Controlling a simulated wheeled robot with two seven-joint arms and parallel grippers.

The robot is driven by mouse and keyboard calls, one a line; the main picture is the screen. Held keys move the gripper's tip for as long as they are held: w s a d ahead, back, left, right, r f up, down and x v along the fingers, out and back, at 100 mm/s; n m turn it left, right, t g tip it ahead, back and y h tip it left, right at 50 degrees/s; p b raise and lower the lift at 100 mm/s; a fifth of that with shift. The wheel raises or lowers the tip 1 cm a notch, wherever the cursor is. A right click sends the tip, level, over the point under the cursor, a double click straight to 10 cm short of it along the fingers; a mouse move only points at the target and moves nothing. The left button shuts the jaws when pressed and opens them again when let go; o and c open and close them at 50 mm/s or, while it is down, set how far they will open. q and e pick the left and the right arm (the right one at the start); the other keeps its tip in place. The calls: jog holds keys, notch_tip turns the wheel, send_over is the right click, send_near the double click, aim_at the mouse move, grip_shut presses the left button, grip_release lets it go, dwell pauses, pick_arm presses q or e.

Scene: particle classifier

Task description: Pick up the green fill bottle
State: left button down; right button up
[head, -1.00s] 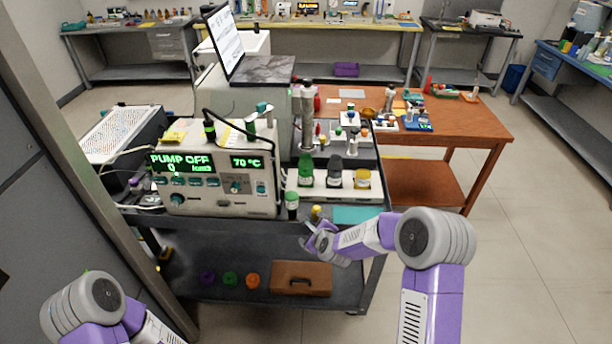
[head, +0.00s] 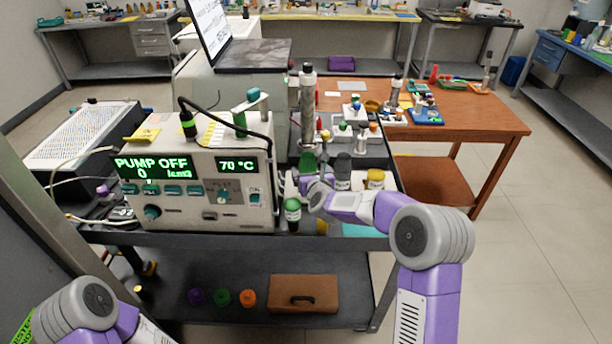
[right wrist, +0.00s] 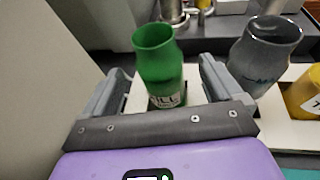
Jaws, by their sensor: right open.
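The green fill bottle (head: 308,162) stands upright in the white rack (right wrist: 205,118) beside the pump unit; my right gripper partly hides it in the head view. In the right wrist view, the open-topped green bottle (right wrist: 160,62) with a white label stands between the two spread fingers of my right gripper (right wrist: 164,84). The fingers are on either side of it, with visible gaps. In the head view my right gripper (head: 311,183) is at the rack's front. My left arm shows at lower left, but its gripper is out of view.
A dark grey bottle (head: 343,167) and a yellow bottle (head: 375,178) stand right of the green one. A green-capped vial (head: 292,214) stands in front. The pump unit (head: 200,190) is close on the left. A brown case (head: 304,300) lies on the lower shelf.

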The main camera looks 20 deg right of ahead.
jog(key=shift+x, duration=3.05)
jog(key=shift+r, duration=0.15)
